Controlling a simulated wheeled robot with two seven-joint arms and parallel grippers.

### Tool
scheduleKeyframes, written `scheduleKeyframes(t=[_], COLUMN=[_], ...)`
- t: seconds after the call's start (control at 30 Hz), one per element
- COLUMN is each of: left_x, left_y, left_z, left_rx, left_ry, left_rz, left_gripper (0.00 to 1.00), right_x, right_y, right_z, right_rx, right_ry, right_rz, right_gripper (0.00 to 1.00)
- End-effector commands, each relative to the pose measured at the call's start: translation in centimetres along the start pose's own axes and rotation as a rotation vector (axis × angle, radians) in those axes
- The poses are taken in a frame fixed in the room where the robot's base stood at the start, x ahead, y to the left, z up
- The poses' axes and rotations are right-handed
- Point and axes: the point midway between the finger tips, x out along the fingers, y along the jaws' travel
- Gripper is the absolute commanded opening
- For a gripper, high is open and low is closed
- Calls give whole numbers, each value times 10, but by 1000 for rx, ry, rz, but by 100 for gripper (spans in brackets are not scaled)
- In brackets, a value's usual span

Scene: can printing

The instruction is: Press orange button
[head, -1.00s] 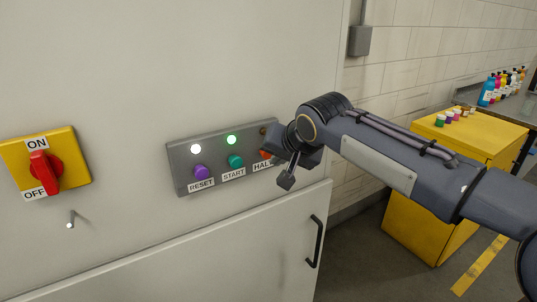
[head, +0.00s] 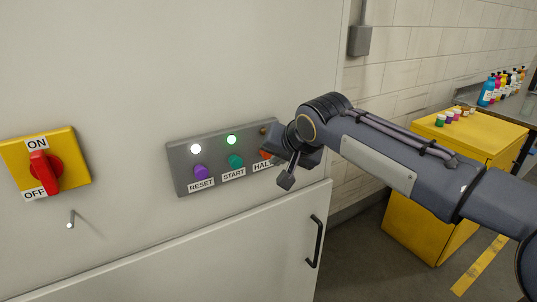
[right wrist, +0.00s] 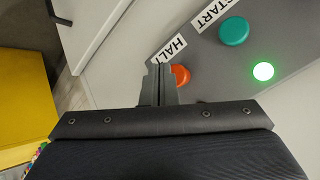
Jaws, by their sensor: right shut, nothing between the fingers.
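The orange button (head: 266,155), labelled HALT, is at the right end of the grey control panel (head: 185,158), partly covered by my right gripper in the head view. In the right wrist view the orange button (right wrist: 182,74) shows just to the right of the closed fingers of my right gripper (right wrist: 158,70), partly hidden by them. The fingers are shut and empty, close to the HALT label. Whether they touch the button cannot be told. My left gripper is not in view.
The panel also has a green START button (head: 236,161) and a purple RESET button (head: 201,172), with lit lamps above them. A red ON/OFF switch (head: 42,172) is at left. A door handle (head: 315,241) is below. A yellow cabinet (head: 480,145) stands right.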

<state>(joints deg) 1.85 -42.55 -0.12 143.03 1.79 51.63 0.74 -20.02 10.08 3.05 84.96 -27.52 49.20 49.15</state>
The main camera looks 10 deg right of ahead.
Motion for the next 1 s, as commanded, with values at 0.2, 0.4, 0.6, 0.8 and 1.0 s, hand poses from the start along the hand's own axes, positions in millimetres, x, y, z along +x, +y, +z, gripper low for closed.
scheduleKeyframes(t=[0.2,0.4,0.6,0.8,1.0], left_x=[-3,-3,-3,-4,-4], left_y=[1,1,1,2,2], left_z=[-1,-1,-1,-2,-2], left_rx=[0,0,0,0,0], left_ry=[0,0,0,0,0], left_rz=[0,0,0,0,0], left_gripper=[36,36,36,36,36], right_x=[4,6,6,7,9], right_y=[-4,-4,-4,-5,-7], right_z=[-4,-4,-4,-6,-7], right_rx=[0,0,0,0,0], right_ry=[-1,0,0,0,0], right_rz=[1,0,0,0,0], right_gripper=[0,0,0,0,0])
